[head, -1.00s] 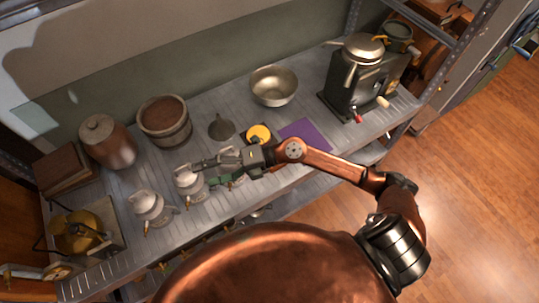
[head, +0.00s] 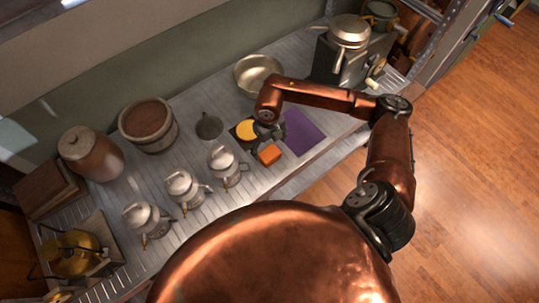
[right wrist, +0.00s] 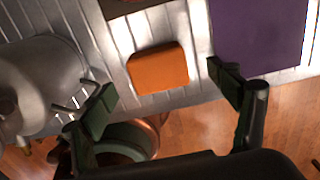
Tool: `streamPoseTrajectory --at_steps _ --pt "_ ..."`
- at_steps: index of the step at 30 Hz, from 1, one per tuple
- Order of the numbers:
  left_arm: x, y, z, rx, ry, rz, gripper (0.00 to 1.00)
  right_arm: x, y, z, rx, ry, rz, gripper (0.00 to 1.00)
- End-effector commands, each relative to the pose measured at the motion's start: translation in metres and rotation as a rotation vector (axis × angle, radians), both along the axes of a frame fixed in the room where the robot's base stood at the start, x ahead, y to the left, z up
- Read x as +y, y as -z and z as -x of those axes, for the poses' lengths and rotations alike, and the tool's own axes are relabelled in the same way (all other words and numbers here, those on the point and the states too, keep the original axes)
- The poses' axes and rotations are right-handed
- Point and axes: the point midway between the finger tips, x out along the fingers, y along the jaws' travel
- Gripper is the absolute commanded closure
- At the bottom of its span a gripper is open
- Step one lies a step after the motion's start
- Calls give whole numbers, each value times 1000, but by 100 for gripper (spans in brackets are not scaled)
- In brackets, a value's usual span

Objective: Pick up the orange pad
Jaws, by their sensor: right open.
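The orange pad (head: 269,154) is a small rounded block lying on the grey slatted shelf near its front edge. It also shows in the right wrist view (right wrist: 158,68), lying ahead of and between the two fingers. My right gripper (head: 268,134) is just above and behind the pad in the head view, pointing down. In the right wrist view its fingers (right wrist: 160,88) are spread wide and nothing is between them. The gripper is apart from the pad. My left gripper is not in view.
A purple mat (head: 303,133) lies right of the pad, and a yellow disc (head: 247,129) on a dark square lies behind it. Several silver pots stand to the left, the nearest (head: 226,168) close to the pad. A metal bowl (head: 258,74) stands behind.

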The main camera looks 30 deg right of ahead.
Motion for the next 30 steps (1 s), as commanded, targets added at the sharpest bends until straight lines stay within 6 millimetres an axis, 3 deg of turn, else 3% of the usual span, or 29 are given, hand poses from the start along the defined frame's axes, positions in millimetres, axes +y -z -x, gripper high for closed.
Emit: streamPoseTrajectory --at_steps 3,10,18,30 --pt "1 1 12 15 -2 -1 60 2 13 4 1 0 -2 18" --pt "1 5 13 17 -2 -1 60 2 45 8 1 2 -3 18" --pt "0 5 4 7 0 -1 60 1 48 8 -1 3 -2 19" --pt "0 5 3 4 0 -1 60 1 48 8 -1 3 -3 46"
